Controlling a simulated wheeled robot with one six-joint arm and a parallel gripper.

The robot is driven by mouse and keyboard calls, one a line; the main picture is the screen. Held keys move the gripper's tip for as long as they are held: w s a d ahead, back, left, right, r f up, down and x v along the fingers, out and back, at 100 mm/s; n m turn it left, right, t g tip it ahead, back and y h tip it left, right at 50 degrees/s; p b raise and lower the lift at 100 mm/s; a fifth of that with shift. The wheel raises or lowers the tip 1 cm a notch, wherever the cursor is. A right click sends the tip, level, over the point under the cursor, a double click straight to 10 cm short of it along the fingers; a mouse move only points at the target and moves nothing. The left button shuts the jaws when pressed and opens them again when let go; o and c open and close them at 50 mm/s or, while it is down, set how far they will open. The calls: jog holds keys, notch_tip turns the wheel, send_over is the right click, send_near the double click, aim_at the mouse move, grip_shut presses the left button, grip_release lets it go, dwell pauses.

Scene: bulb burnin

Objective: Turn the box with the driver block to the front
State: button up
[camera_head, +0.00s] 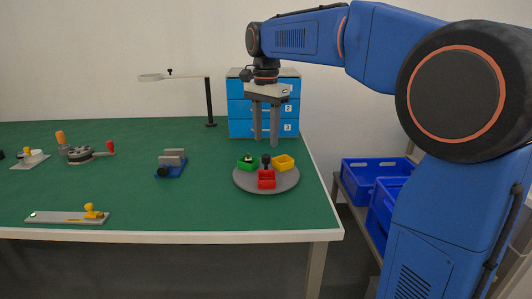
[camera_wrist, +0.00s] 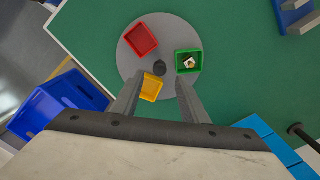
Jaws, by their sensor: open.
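A round grey turntable (camera_head: 241,179) with a dark centre knob (camera_head: 265,160) stands near the table's right end. Three boxes sit on it: green (camera_head: 242,167) at back left, yellow (camera_head: 284,162) at back right, red (camera_head: 267,180) at the front. In the wrist view the green box (camera_wrist: 179,69) holds a small pale and dark block (camera_wrist: 189,62); the red box (camera_wrist: 141,40) looks empty. My gripper (camera_head: 266,142) is open and empty above the turntable. In the wrist view the yellow box (camera_wrist: 151,87) shows between its fingers (camera_wrist: 160,80), beside the knob (camera_wrist: 159,67).
A blue drawer cabinet (camera_head: 240,109) stands behind the turntable. A grey and blue vise (camera_head: 172,163) is to the left, with a lamp (camera_head: 209,103) behind. Blue crates (camera_head: 370,174) are off the table's right side. Green tabletop left of the turntable is clear up to the vise.

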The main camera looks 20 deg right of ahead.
aim_at(266, 155)
jog(key=shift+f, duration=3.1)
jog(key=shift+c, duration=0.6)
grip_shut()
